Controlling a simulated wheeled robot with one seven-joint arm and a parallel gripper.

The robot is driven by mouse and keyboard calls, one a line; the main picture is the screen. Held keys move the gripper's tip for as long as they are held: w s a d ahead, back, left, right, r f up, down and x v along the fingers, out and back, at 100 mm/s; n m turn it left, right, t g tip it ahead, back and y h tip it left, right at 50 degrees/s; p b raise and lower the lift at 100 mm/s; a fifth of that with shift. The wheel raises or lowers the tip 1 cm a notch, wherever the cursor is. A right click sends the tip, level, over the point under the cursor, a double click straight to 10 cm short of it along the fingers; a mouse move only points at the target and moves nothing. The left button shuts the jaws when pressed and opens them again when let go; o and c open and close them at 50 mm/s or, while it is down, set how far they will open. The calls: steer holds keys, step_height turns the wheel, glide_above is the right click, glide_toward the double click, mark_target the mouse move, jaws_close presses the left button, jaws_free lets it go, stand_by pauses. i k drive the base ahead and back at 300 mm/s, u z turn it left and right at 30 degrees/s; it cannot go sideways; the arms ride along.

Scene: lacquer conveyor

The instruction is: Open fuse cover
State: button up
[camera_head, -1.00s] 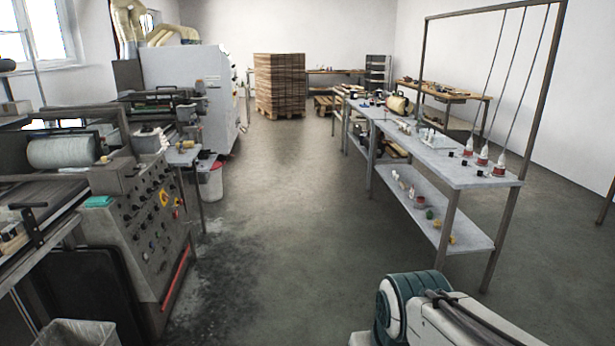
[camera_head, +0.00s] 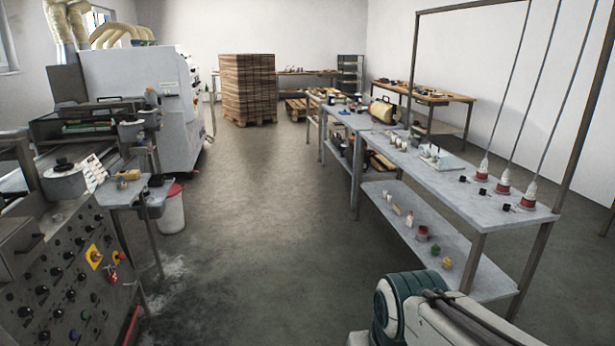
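I cannot make out a fuse cover in the head view. The lacquer machine's control panel (camera_head: 70,290) is at the lower left, with several black knobs and a yellow switch plate (camera_head: 93,257) on its sloped face. A large grey machine housing (camera_head: 140,105) stands behind it. My arm shows at the bottom right, white and dark teal, but my gripper is outside the picture.
A long grey two-level bench (camera_head: 425,172) with bottles and small pots runs along the right under a metal frame. A white bin (camera_head: 171,212) stands by a small side table at left. Stacked boards (camera_head: 248,88) stand at the back. The middle floor is clear.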

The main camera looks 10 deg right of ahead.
mark_target(433, 150)
steer(key=z, duration=0.15)
steer(key=i, duration=1.6)
steer(key=z, duration=0.45)
steer(key=i, duration=1.7)
steer(key=z, duration=0.4)
steer(key=i, duration=1.15)
steer(key=z, duration=0.1)
